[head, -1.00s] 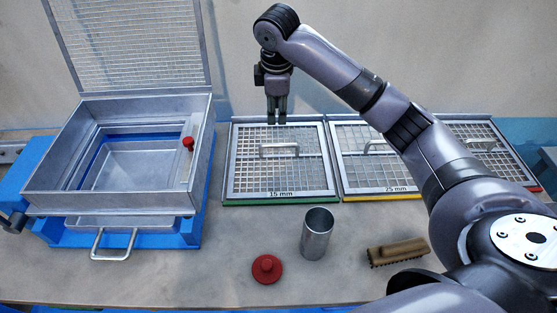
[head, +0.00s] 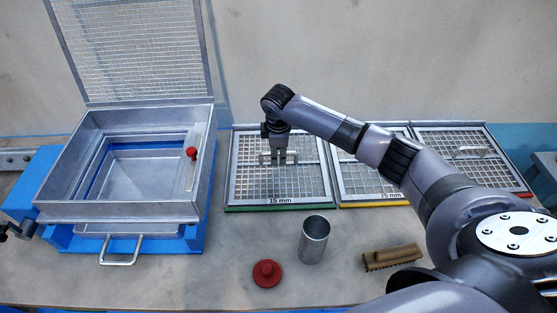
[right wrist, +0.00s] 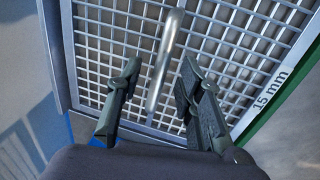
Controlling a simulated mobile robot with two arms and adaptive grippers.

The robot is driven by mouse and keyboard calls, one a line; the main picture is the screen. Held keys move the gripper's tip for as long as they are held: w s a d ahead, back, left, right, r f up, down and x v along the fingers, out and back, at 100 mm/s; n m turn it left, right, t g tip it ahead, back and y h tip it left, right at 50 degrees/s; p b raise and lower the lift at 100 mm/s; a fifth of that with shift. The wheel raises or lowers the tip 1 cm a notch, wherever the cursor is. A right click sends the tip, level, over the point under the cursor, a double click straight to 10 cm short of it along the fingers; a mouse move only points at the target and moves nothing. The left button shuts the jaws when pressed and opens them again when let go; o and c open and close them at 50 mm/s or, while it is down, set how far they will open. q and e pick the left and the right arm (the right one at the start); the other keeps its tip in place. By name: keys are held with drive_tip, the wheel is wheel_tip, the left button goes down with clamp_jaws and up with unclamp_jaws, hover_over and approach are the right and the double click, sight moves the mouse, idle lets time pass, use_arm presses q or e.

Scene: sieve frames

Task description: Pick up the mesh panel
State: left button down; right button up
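The mesh panel marked 15 mm (head: 243,190), a grey wire grid in a metal frame with a green front edge, lies flat on the bench in the head view. It fills much of the right wrist view (right wrist: 228,38). Its bar handle (right wrist: 167,48) stands up near the panel's middle. My right gripper (head: 282,158) is down at this handle. In the right wrist view its two fingers are apart, one on each side of the bar, with a gap showing on both sides. The right gripper is open and holds nothing. My left gripper is not in view.
Yellow-edged 25 mm (head: 350,188) and red-edged (head: 500,185) panels lie to the right. A metal sieve box (head: 120,210) with raised mesh lid stands left. A steel cup (head: 314,240), red knobbed disc (head: 267,274) and brush (head: 392,257) lie in front.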

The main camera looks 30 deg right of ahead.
drive_tip(key=shift+w+d+f, duration=0.1)
drive_tip(key=shift+w+f, duration=0.1)
drive_tip(key=shift+f, duration=0.7)
clamp_jaws()
drive_tip(key=shift+r, duration=0.15)
